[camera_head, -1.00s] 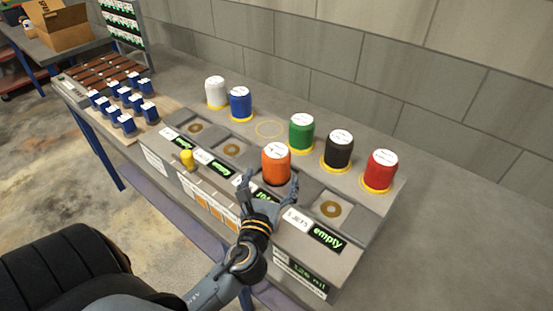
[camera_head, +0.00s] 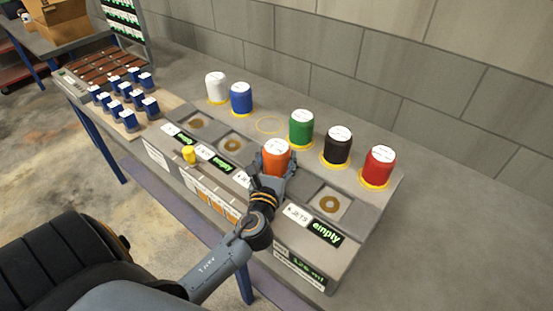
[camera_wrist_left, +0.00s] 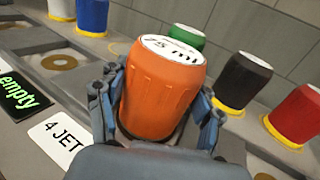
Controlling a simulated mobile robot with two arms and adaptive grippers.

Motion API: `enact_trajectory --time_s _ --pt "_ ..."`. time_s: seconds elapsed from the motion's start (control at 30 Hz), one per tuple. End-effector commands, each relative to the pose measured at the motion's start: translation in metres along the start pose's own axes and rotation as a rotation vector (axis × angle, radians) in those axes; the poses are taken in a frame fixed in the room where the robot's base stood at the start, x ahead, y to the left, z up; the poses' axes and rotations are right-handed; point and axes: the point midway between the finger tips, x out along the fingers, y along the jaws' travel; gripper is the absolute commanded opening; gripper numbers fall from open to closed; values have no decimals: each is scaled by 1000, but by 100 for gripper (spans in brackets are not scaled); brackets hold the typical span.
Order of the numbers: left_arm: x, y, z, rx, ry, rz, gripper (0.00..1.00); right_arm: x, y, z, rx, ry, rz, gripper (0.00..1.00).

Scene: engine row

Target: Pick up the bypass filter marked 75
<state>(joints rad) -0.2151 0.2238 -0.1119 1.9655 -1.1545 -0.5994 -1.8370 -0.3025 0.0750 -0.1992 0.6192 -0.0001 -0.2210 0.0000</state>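The bypass filter marked 75 (camera_head: 276,158) is an orange canister with a white top. It stands upright in a seat of the grey bench unit. In the left wrist view the filter (camera_wrist_left: 158,95) fills the middle, with 75 legible on its top. My left gripper (camera_head: 277,168) is around it from the front, one finger on each side. In the left wrist view the gripper's fingers (camera_wrist_left: 160,105) flank the can closely and look a little apart from it; firm contact does not show. The filter's lower front is partly hidden by the gripper. My right gripper is out of view.
White (camera_head: 216,87), blue (camera_head: 241,99), green (camera_head: 301,129), black (camera_head: 337,146) and red (camera_head: 378,167) canisters stand behind on yellow rings. One yellow ring (camera_head: 269,125) is bare. A bare seat (camera_head: 330,204) lies to the right. A yellow knob (camera_head: 189,155) sticks up at the left.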

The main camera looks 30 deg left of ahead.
Motion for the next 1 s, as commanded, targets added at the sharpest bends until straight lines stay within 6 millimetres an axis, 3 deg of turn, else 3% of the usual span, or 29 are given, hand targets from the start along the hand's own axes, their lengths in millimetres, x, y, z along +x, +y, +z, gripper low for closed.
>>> enact_trajectory --time_s 0.03,0.13,0.57,0.73,1.0 --pt "0 0 0 0 1 0 36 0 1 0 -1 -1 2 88" --pt "0 0 0 0 1 0 16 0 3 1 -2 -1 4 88" --pt "0 0 12 0 -5 -1 15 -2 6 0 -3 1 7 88" --pt "0 0 38 -1 -8 -2 15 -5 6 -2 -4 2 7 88" --pt "-54 11 98 -1 -6 -4 15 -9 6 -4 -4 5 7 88"
